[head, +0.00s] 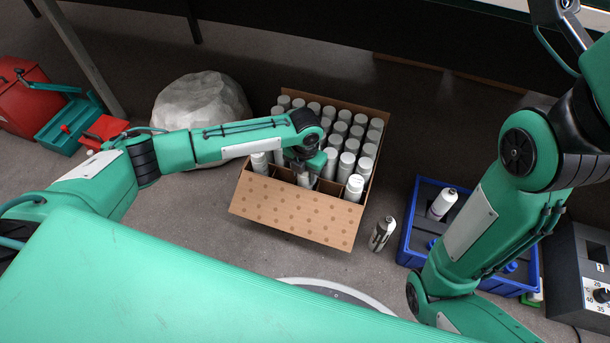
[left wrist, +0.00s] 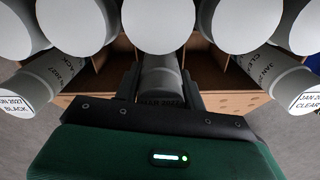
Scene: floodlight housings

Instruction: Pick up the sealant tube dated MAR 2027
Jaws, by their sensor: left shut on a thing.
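The sealant tubes (head: 344,136) stand in rows in an open cardboard box (head: 295,212), most with white tops. My left gripper (head: 305,166) reaches down into the box's front row and is shut on a tube (head: 305,180). In the left wrist view this tube (left wrist: 163,76) looks grey between the fingers; its print seems to read MAR and a partly hidden year. My right gripper is out of view.
Cardboard dividers separate the tubes, with some empty cells in the front row. A grey can (head: 382,233) stands on the floor right of the box. Beyond it is a blue crate (head: 407,222) holding a white bottle (head: 441,204). A pale boulder-like lump (head: 200,103) lies behind my left arm.

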